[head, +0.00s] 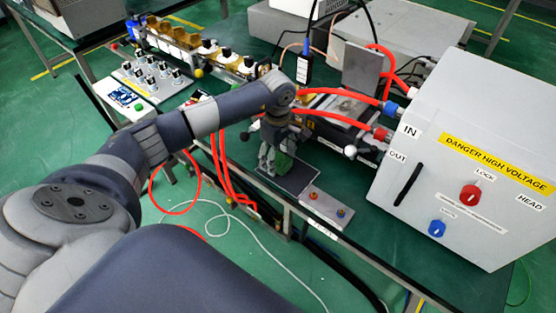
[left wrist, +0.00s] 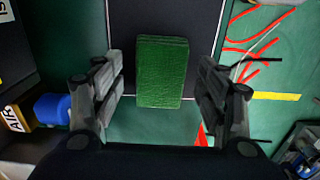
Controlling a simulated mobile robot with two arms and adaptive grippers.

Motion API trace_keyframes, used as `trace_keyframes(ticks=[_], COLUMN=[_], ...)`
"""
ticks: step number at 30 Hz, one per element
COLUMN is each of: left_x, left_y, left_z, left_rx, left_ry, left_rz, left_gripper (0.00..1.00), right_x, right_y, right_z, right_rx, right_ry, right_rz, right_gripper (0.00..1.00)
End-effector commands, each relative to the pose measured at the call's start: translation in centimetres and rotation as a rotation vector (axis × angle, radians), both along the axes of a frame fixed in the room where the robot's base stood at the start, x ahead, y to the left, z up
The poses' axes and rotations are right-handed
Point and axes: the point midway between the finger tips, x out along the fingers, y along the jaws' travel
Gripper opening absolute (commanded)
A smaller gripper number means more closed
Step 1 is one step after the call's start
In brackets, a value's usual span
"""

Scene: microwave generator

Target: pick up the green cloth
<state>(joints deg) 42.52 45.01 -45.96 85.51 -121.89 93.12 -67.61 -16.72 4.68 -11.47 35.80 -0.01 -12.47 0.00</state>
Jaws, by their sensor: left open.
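The green cloth (left wrist: 162,72) is a folded rectangular block in the left wrist view, lying on a dark flat pad (left wrist: 127,22). My left gripper also shows in the left wrist view (left wrist: 162,95). It is open, with one finger on each side of the cloth and a visible gap on both sides. My right gripper is not in view.
A white high-voltage box (head: 440,110) with red and blue knobs stands to the right. Red hoses (head: 345,95) run from it behind my gripper. A small metal plate with two buttons (head: 327,208) sits right of the pad. Bottles (head: 205,52) stand at the back.

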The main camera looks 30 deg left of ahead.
Motion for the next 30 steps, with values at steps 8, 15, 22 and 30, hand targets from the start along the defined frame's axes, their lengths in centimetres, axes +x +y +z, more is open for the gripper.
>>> trace_keyframes(ticks=[8, 15, 22, 30], left_x=[0.0, 0.0, 0.1, -0.6], left_y=[0.0, 0.0, 0.0, -0.1], left_z=[0.0, 0.0, 0.4, 3.5], left_rx=[-0.001, 0.000, -0.001, 0.001], left_ry=[0.000, 0.000, -0.002, 0.000], left_rz=[0.000, 0.000, -0.001, -0.004], left_gripper=[0.29, 0.29, 0.29, 0.29], right_x=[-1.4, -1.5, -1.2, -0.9], right_y=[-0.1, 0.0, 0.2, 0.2], right_z=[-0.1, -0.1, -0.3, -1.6], right_rx=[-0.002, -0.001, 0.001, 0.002], right_ry=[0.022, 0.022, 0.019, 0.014], right_rz=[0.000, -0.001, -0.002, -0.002], right_gripper=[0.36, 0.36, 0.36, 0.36])
